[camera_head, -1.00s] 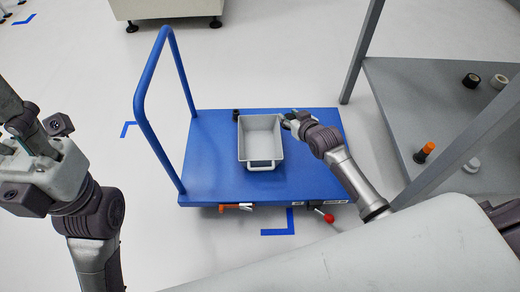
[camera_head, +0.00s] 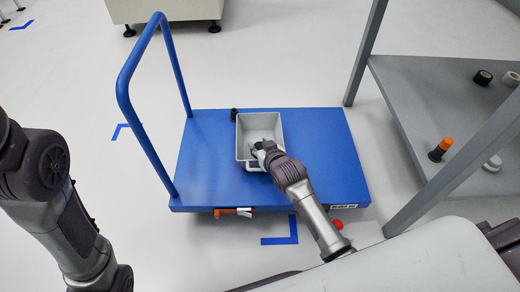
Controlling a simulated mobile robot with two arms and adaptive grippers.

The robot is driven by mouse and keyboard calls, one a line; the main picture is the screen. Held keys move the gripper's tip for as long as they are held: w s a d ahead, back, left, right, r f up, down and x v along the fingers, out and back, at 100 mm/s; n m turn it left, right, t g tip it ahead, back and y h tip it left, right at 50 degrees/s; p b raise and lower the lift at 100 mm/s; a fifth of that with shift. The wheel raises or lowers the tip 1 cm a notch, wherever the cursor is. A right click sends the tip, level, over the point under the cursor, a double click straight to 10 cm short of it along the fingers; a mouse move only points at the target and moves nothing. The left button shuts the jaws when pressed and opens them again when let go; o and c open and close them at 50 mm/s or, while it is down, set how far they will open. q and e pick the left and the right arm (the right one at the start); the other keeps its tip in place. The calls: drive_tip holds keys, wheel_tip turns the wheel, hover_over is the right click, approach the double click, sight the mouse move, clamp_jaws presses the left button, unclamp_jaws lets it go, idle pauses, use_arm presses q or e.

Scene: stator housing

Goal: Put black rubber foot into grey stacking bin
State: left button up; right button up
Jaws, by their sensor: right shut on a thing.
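The grey stacking bin (camera_head: 242,128) stands upright on the blue platform cart, with its open top facing up. My right gripper (camera_head: 262,148) is over the front part of the bin opening, fingers pointing into it. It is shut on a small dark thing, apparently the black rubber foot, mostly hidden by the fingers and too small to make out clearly. Whether it touches the bin floor I cannot tell. My left gripper is out of view; only my left arm's links show at the left edge.
The blue cart (camera_head: 325,150) has a tall handle (camera_head: 125,98) on its left. A small black cylinder (camera_head: 234,114) stands beside the bin's back left corner. A grey shelf (camera_head: 415,90) at right holds an orange-topped item (camera_head: 441,149) and rolls (camera_head: 483,77). The cart's right half is clear.

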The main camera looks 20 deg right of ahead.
drive_tip(key=shift+r, duration=0.1)
drive_tip(key=shift+f, duration=0.4)
drive_tip(key=shift+f, duration=0.1)
drive_tip(key=shift+f, duration=0.2)
drive_tip(key=o, duration=1.1)
drive_tip(key=shift+s+f, duration=0.15)
drive_tip(key=shift+o, duration=0.2)
